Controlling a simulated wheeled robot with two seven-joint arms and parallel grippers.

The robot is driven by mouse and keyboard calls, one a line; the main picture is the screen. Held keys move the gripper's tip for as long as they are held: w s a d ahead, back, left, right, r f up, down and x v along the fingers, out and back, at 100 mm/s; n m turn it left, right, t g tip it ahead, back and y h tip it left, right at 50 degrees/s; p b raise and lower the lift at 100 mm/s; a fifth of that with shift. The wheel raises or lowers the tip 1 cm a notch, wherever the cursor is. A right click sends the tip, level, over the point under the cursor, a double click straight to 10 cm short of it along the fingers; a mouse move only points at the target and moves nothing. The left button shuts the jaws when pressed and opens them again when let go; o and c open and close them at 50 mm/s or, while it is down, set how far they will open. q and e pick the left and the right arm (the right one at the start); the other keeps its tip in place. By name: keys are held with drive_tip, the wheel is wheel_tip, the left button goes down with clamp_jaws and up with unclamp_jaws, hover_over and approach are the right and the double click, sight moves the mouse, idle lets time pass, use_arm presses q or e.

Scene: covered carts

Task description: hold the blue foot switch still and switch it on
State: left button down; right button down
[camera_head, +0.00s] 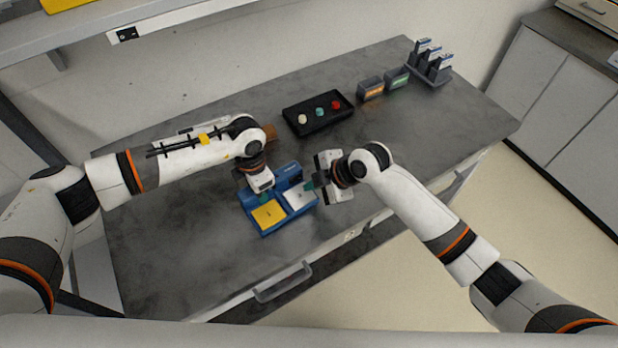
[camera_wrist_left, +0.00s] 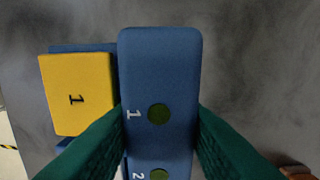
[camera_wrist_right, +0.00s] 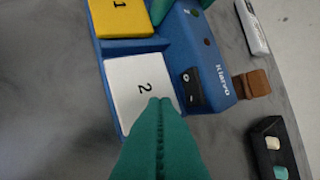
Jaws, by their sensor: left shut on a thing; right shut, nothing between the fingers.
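The blue foot switch (camera_head: 290,172) stands on the grey table, with a yellow pedal (camera_head: 268,214) marked 1 and a white pedal (camera_head: 299,197) marked 2. The right wrist view shows a black rocker (camera_wrist_right: 191,89) on its raised housing (camera_wrist_right: 215,75). The left wrist view shows two dark green round lamps, marked 1 and 2, on the housing top (camera_wrist_left: 160,65). My left gripper (camera_wrist_left: 160,125) is shut on this housing, green fingers on both sides. My right gripper (camera_wrist_right: 162,102) is shut and empty, fingertips over the white pedal's edge; I cannot tell if they touch.
A black tray (camera_head: 296,131) with white, teal and red knobs lies behind the switch. A brown block (camera_wrist_right: 251,84) stands between them. Two small grey boxes (camera_head: 371,89) and a rack (camera_head: 430,72) stand at the back right. The table (camera_head: 165,255) is clear at the front left.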

sight(301, 179)
drive_tip(key=shift+w+a, duration=0.45)
drive_tip(key=shift+w, duration=0.4)
drive_tip(key=shift+w+a, duration=0.15)
drive_tip(key=shift+w, duration=0.5)
drive_tip(key=shift+s, duration=0.1)
use_arm(q)
drive_tip(key=shift+d, duration=0.1)
use_arm(e)
drive_tip(key=shift+s, duration=0.1)
drive_tip(key=shift+s+a, duration=0.35)
drive_tip(key=shift+s, duration=0.35)
